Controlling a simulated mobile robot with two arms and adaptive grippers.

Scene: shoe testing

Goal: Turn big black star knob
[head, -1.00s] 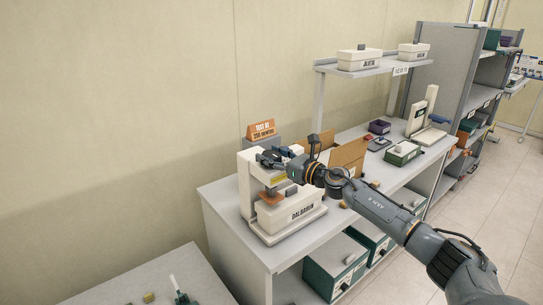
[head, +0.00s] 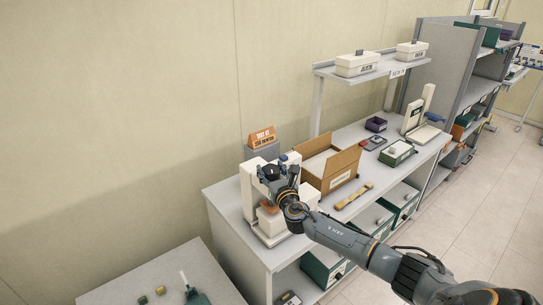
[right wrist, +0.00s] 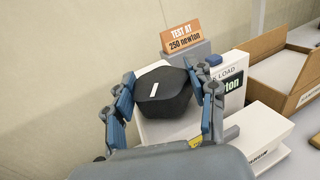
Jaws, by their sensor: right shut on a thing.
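The big black star knob (right wrist: 163,92) sits on top of the white testing machine (right wrist: 172,128), with a white mark on its top face. My right gripper (right wrist: 166,96) has one finger on each side of the knob and is shut on it. In the head view the right gripper (head: 276,178) comes down over the machine's top (head: 246,185) and hides most of the knob. The display (right wrist: 228,85), with "LOAD" and "newton" partly readable, is beside the knob; its figure is hidden. My left gripper is not in view.
An orange sign (right wrist: 181,37) reading "TEST AT 250 newton" stands behind the machine. An open cardboard box (head: 342,180) is to the right on the bench (head: 222,200). A shelf (head: 373,70) with white boxes stands above the bench. Another table (head: 160,280) is at lower left.

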